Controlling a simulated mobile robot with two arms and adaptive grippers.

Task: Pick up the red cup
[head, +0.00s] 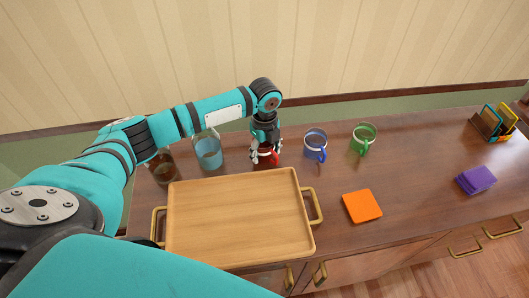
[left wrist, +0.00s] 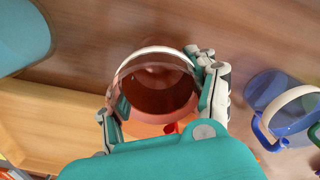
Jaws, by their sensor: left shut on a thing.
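The red cup (head: 268,157) is at the back of the wooden counter, just behind the tray, and mostly hidden by my left gripper (head: 266,152). In the left wrist view the cup (left wrist: 155,92) shows from above, with a pale rim and a dark reddish inside. My left gripper (left wrist: 164,112) is shut on it, with fingers on either side of its wall. I cannot tell whether the cup is touching the counter. My right gripper is not in view.
A wooden tray (head: 240,215) with brass handles lies in front. A brown cup (head: 163,170) and a light blue cup (head: 208,155) stand left; blue (head: 315,143) and green (head: 362,138) cups stand right. An orange square (head: 361,206) and purple stack (head: 476,180) lie farther right.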

